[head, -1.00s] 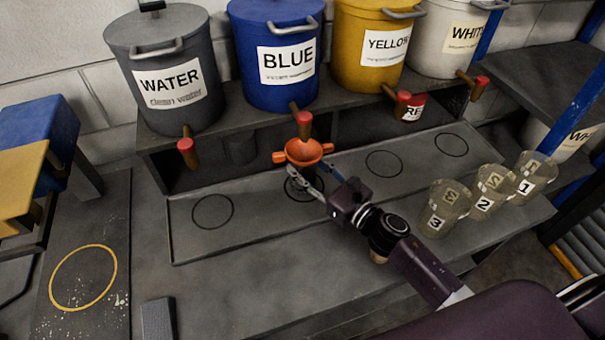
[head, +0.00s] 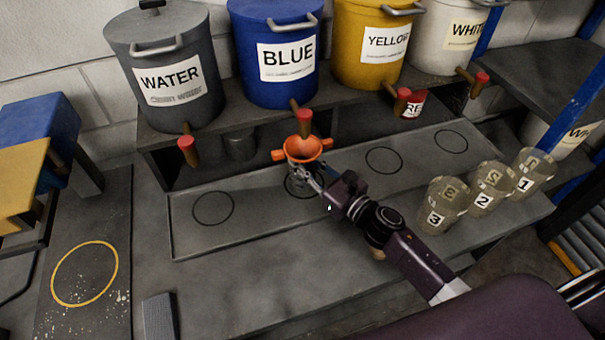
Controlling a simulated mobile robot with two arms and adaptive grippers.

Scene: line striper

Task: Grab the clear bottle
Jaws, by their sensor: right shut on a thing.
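An orange funnel (head: 303,148) with side handles sits under the red-tipped tap of the blue barrel. Below it a see-through grey shape, which looks like the clear bottle (head: 298,177), stands at a black ring on the long tray (head: 250,230). Its outline is faint and partly hidden by the funnel and my fingers. My right gripper (head: 312,181) reaches in from the lower right and is shut on the clear bottle, just below the funnel. My left gripper is not in view.
Barrels marked water (head: 170,80), blue (head: 275,55), yellow (head: 370,45) and white (head: 445,38) stand on the shelf behind, taps forward. Clear numbered cups (head: 482,190) stand right of my arm.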

